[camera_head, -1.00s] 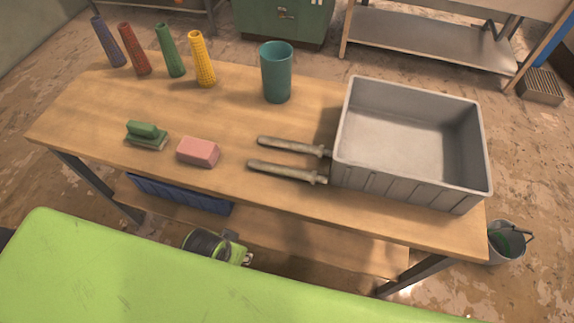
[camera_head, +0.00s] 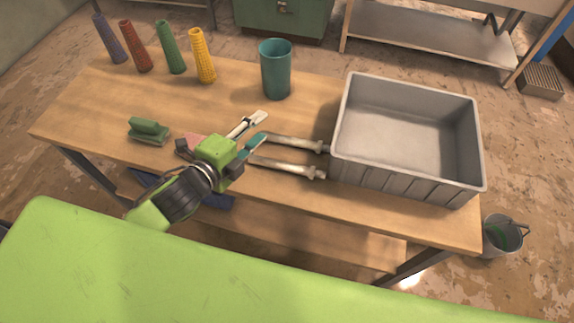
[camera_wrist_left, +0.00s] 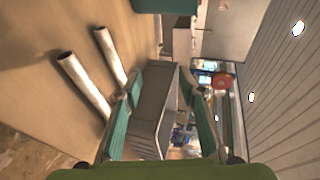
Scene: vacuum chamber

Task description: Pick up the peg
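Two pale rod-like pieces, which may be the pegs, lie on the wooden table at the left side of the grey bin. The upper rod (camera_head: 296,144) and the lower rod (camera_head: 288,166) are nearly parallel. Both show in the left wrist view, one nearer (camera_wrist_left: 84,86) and one farther (camera_wrist_left: 111,57). My left gripper (camera_head: 259,130) is open and empty, its fingers apart, pointing toward the bin. In the head view, it overlaps the rods' left ends; contact cannot be told. In the left wrist view, the rods lie outside the open fingers (camera_wrist_left: 162,80). My right gripper is not in view.
The grey bin (camera_head: 408,168) fills the table's right side. A teal cup (camera_head: 276,70) and several coloured cones, including a yellow one (camera_head: 202,57), stand at the back. The wooden table (camera_head: 95,105) has bare room at left.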

